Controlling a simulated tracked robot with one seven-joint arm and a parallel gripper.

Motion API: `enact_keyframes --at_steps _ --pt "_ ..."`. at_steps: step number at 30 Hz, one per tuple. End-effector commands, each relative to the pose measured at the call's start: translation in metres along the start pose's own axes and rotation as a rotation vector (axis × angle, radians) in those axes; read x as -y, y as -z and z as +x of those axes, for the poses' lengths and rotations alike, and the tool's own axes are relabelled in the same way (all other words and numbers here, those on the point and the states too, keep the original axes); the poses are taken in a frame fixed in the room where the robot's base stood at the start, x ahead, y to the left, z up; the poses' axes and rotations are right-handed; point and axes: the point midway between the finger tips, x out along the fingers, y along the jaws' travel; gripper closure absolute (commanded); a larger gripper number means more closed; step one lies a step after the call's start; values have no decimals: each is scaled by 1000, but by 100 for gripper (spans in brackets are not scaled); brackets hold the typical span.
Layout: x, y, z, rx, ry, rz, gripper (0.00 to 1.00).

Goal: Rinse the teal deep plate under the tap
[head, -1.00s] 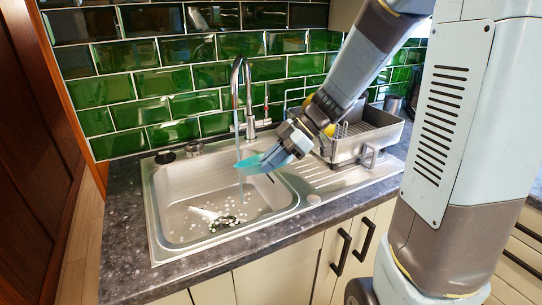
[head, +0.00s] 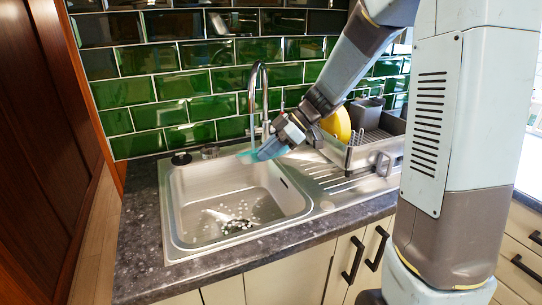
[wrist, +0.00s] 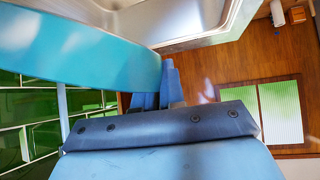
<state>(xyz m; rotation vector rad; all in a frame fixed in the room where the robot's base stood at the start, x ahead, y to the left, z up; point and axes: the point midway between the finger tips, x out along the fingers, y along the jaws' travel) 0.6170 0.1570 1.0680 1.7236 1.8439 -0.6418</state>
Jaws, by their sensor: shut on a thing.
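The teal deep plate (head: 245,156) is held over the back of the sink by my gripper (head: 262,152). In the head view only a narrow part of it shows, seen nearly edge-on. The tap (head: 263,95) arches above, and a thin water stream (head: 252,112) falls from its spout to the plate. No stream shows below the plate. In the wrist view the plate (wrist: 85,45) spans the upper left as a curved teal band, with my fingers (wrist: 170,85) shut at its right end. The plate's inside is hidden.
The steel sink (head: 170,215) has white specks around its drain. A dish rack (head: 372,150) with a yellow plate (head: 338,123) stands on the drainer at right. A dark plug (head: 181,158) lies on the back-left rim. Green tiles rise close behind the tap.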

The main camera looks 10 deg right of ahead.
Motion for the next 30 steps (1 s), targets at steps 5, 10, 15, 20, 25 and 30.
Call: enact_keyframes --at_steps 5,10,15,20,25,30 --pt "-16 4 6 -1 1 -1 100" --pt "-32 8 10 -1 0 -1 100" --pt "-47 12 14 -1 0 -1 100" --pt "-59 16 19 -1 1 0 100" --pt "-68 18 22 -1 1 -1 100" --pt "-72 19 23 -1 1 -2 100"
